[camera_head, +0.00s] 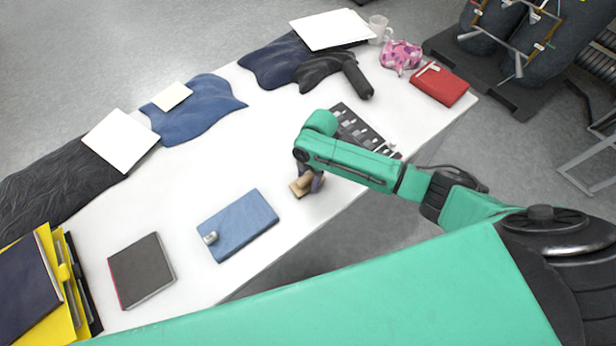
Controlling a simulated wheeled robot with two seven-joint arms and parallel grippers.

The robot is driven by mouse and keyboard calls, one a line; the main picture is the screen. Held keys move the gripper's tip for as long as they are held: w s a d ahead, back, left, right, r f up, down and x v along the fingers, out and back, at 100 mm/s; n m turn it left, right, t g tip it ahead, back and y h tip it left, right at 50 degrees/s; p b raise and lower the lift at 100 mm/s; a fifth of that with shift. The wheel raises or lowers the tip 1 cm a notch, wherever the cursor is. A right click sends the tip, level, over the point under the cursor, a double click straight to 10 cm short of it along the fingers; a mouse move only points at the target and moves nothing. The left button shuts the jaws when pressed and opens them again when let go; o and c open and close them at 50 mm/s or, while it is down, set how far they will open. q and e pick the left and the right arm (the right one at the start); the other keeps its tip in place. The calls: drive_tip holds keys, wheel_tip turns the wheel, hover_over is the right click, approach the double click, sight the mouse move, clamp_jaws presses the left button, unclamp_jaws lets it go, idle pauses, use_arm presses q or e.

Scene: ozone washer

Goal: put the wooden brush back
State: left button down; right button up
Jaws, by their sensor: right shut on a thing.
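The wooden brush (299,187) is a small tan block near the front edge of the white table, in the head view. My right gripper (314,183) is shut on it, reaching down from the green arm. The arm hides part of the gripper and the brush's far side. I cannot tell whether the brush touches the table. A dark rack (352,124) with several small light items lies just behind my right arm, partly covered by it. My left gripper is not in view.
A blue book (238,226) with a small silver item lies left of the brush. A dark notebook (141,270) and yellow folder (52,290) lie further left. Dark cloths, white boards, a black handled tool (357,80) and a red case (439,84) are behind. The table's middle is clear.

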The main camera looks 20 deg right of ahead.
drive_tip(key=shift+f, duration=0.15)
drive_tip(key=o, duration=1.2)
drive_tip(key=shift+r, duration=0.5)
drive_tip(key=r, duration=0.3)
drive_tip(key=d+r, duration=0.1)
drive_tip(key=r, duration=0.7)
drive_tip(key=shift+w+d+r, duration=0.15)
drive_tip(key=shift+w+d, duration=0.15)
drive_tip(key=shift+d, duration=0.05)
